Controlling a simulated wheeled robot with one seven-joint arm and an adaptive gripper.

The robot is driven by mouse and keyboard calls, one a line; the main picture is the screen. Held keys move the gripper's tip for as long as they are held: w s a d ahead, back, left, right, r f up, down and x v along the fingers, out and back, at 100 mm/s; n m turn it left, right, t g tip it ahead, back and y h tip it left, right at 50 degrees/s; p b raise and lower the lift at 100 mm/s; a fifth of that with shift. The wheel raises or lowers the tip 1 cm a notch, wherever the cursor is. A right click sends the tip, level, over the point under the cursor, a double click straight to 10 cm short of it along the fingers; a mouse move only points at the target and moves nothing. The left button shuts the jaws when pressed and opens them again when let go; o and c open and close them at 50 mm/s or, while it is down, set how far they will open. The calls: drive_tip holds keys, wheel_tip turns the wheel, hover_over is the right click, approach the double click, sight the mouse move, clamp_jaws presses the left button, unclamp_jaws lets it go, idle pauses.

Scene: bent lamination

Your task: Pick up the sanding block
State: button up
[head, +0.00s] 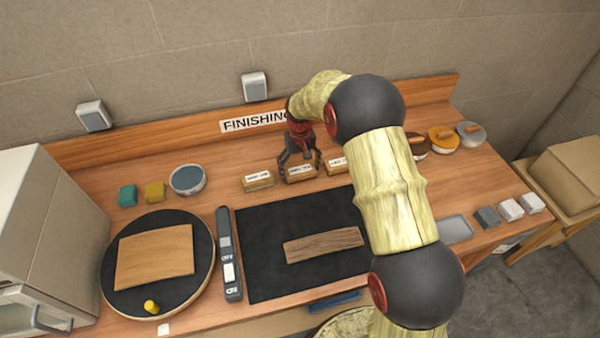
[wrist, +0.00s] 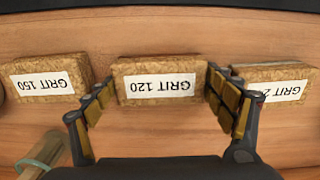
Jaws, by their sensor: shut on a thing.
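Three tan sanding blocks with white grit labels stand in a row at the back of the bench. The middle one, labelled GRIT 120, is the sanding block (wrist: 160,82) between my fingers; in the head view it is the block (head: 300,173) below the FINISHING sign. My gripper (head: 300,165) is shut on it, with one finger pad at each end, as the wrist view shows my gripper (wrist: 163,98). The GRIT 150 block (wrist: 48,78) is to its left in the wrist view. A third block (wrist: 283,80), its label partly hidden, is to the right. I cannot tell whether the held block touches the bench.
A black mat (head: 255,270) with a dark wood strip (head: 323,245) lies in front of the blocks. A round turntable (head: 112,270) with a wooden panel (head: 155,256) is at the left. Round tins (head: 443,139) stand at the back right. The neighbouring blocks are close to my fingers.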

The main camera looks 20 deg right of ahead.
sight(300, 170)
drive_tip(key=c, duration=0.4)
drive_tip(key=shift+r, duration=0.1)
drive_tip(key=shift+r, duration=0.2)
wheel_tip(300, 170, up, 3)
drive_tip(key=shift+s+r+p, duration=0.1)
drive_tip(key=shift+s+p, duration=0.05)
drive_tip(key=shift+p, duration=0.35)
drive_tip(key=shift+s+r+p, duration=0.3)
drive_tip(key=shift+s+r, duration=1.25)
drive_tip(key=shift+s, duration=0.75)
drive_tip(key=shift+s+r+p, duration=0.25)
drive_tip(key=shift+s+r, duration=1.25)
drive_tip(key=shift+s, duration=0.75)
drive_tip(key=shift+s+r+p, duration=0.3)
drive_tip(key=shift+s+r, duration=1.25)
drive_tip(key=shift+s, duration=0.75)
